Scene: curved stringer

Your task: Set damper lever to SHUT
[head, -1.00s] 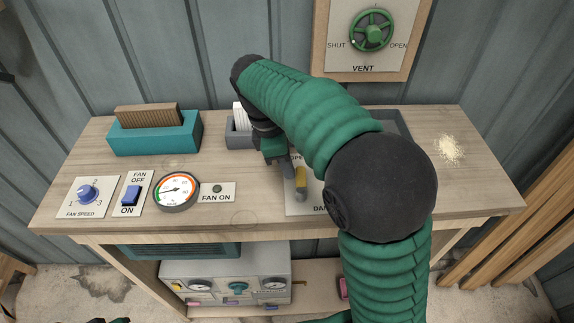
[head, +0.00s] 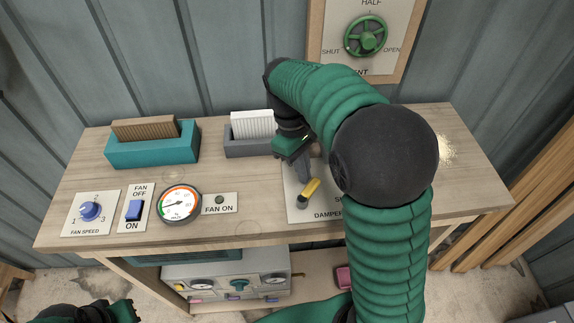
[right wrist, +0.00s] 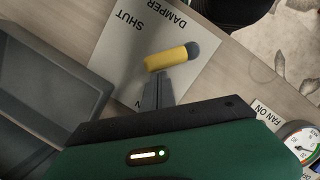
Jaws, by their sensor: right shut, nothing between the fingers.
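The damper lever has a yellow handle (head: 311,187) on a grey pivot. It tilts up and to the right on its pale plate (head: 294,210), beside or against my right fingertips. The right wrist view shows the yellow handle (right wrist: 166,58) and the plate lettering SHUT and DAMPER (right wrist: 135,38). My right gripper (head: 303,183) is shut, with nothing between its fingers; its tips (right wrist: 158,82) are at the handle's side. Contact is hard to confirm. My right arm hides part of the plate.
A grey holder with white cards (head: 250,126) stands left of my right gripper, and a teal holder (head: 150,150) farther left. A fan speed knob (head: 90,211), fan switch (head: 134,209) and gauge (head: 180,204) line the front left. A green vent wheel (head: 366,36) is on the wall.

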